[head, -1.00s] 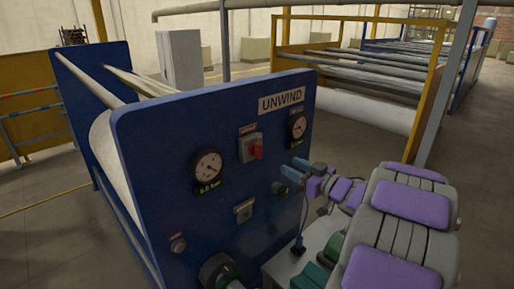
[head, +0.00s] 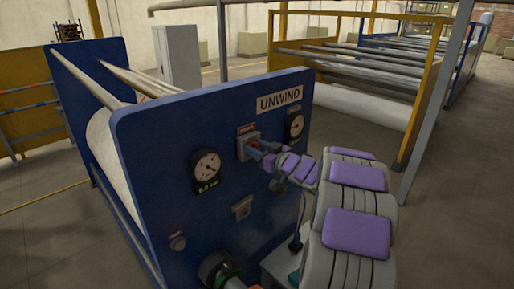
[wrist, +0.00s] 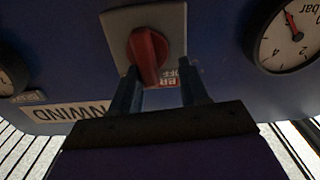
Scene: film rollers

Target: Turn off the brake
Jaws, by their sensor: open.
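The brake switch is a grey plate (wrist: 178,22) with a red rotary knob (wrist: 148,55) on the blue UNWIND panel (head: 150,150). A small red and white label (wrist: 168,80), partly hidden, sits by the plate in the upside-down wrist view. My gripper (head: 260,151) is open at the switch, and its fingers also show in the wrist view (wrist: 158,82). The knob lies at the fingertips, closer to the left finger in the wrist view. I cannot tell whether a finger touches it. In the head view the fingers partly cover the knob.
Pressure gauges (head: 205,164) (head: 295,125) flank the switch. A smaller grey switch (head: 242,207) and a round button (head: 178,242) lie below. A pipe fitting (head: 217,270) sticks out at the panel's bottom. Open floor (head: 455,220) lies to the right.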

